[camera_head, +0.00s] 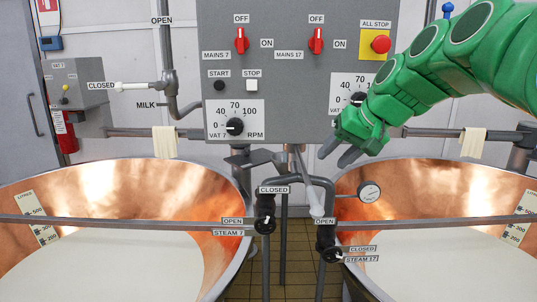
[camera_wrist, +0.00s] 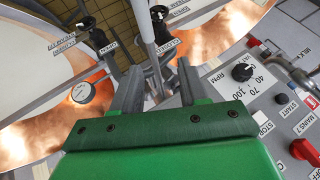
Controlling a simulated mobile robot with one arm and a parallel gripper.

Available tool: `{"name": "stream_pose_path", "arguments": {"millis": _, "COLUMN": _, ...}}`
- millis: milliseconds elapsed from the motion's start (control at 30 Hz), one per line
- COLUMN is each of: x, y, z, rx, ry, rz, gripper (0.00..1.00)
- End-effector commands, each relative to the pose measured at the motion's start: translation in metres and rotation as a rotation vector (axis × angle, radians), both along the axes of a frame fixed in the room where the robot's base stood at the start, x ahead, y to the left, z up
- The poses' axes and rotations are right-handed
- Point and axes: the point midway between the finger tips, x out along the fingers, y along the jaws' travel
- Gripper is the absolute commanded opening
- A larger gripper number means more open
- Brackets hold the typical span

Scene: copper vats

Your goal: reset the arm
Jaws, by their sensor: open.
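My gripper (camera_head: 338,150) hangs from my green arm, which reaches in from the upper right in the head view. It is in front of the lower right part of the grey control panel (camera_head: 277,75), over the right RPM dial (camera_head: 358,99), partly hiding it. In the wrist view my gripper (camera_wrist: 157,85) shows two grey fingers spread apart with nothing between them. Beyond the fingers are pipes and valves between the vats. The left RPM dial (camera_wrist: 242,72) is to the right of the fingers there.
Two copper vats with pale liquid, left (camera_head: 110,180) and right (camera_head: 450,185), stand below. A rail (camera_head: 130,222) crosses in front. The steam 7 valve (camera_head: 264,225), steam 17 valve (camera_head: 328,255) and a gauge (camera_head: 369,191) sit between them. Cloths (camera_head: 165,142) hang on side bars.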

Motion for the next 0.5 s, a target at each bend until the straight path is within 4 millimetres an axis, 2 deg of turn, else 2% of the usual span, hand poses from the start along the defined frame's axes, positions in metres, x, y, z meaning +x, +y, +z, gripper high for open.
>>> {"name": "stream_pose_path", "arguments": {"millis": 33, "x": -0.017, "y": 0.009, "z": -0.014, "rx": -0.021, "ry": 0.033, "rz": 0.013, "gripper": 0.43}}
{"name": "stream_pose_path", "arguments": {"millis": 200, "x": -0.069, "y": 0.026, "z": -0.064, "rx": -0.098, "ry": 0.146, "rz": 0.044, "gripper": 0.43}}
{"name": "stream_pose_path", "arguments": {"millis": 367, "x": -0.122, "y": 0.034, "z": -0.111, "rx": -0.175, "ry": 0.252, "rz": 0.065, "gripper": 0.43}}
{"name": "stream_pose_path", "arguments": {"millis": 500, "x": -0.171, "y": 0.033, "z": -0.150, "rx": -0.243, "ry": 0.343, "rz": 0.078, "gripper": 0.43}}
